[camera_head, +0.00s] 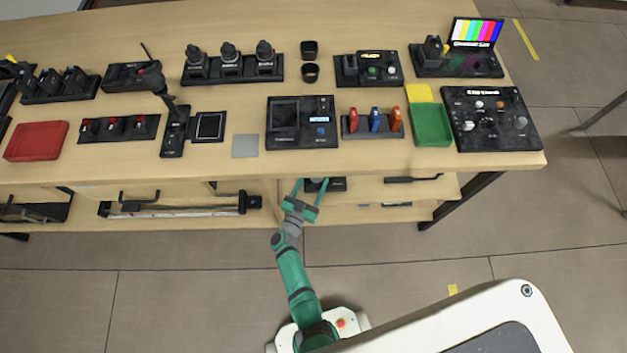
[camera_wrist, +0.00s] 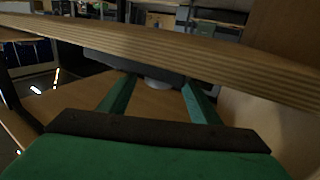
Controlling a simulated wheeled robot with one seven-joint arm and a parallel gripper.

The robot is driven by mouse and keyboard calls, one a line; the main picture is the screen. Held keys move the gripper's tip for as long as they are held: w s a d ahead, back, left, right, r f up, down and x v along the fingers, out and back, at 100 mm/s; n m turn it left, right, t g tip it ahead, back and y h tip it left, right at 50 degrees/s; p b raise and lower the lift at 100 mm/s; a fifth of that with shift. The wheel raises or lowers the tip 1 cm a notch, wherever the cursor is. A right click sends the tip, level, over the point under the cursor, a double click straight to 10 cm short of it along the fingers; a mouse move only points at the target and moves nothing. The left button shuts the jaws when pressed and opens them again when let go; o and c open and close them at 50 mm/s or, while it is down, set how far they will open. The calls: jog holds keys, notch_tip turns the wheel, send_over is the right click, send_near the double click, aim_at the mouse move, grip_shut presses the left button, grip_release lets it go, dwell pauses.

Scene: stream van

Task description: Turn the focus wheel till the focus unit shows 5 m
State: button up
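My gripper (camera_head: 311,184) reaches in at the front edge of the bench, just below the top. In the wrist view its two green fingers (camera_wrist: 159,90) are spread apart with nothing between their tips. Beyond the tips, a dark unit (camera_wrist: 135,68) sits under the bench top, with a pale round part (camera_wrist: 158,83) low on it, roughly between the fingers. In the head view a dark unit (camera_head: 331,184) shows on the lower shelf beside the fingertips. I cannot tell whether this is the focus unit with its wheel. No distance reading is legible.
The bench top (camera_head: 230,185) overhangs the gripper closely. On it stand a black screen unit (camera_head: 298,122), a black panel with knobs (camera_head: 492,119), a green tray (camera_head: 432,126) and a red tray (camera_head: 37,141). The floor (camera_head: 180,300) in front is clear.

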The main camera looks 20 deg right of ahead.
jog(key=v, duration=1)
jog(key=shift+s+a, duration=0.3)
jog(key=shift+s, duration=0.1)
jog(key=s+a+r+n+y, duration=0.2)
jog(key=s+r+y, duration=0.2)
jog(key=s+r, duration=0.4)
jog(key=s+a+r+n+t+y, duration=0.1)
jog(key=s+a+r+n+y, duration=0.2)
jog(key=s+r, duration=0.6)
jog(key=s+a+r+n+y, duration=0.3)
jog(key=s+r+y, duration=0.2)
jog(key=r, duration=0.8)
jog(key=s, duration=0.3)
jog(key=shift+s+t, duration=0.2)
jog(key=shift+t, duration=0.2)
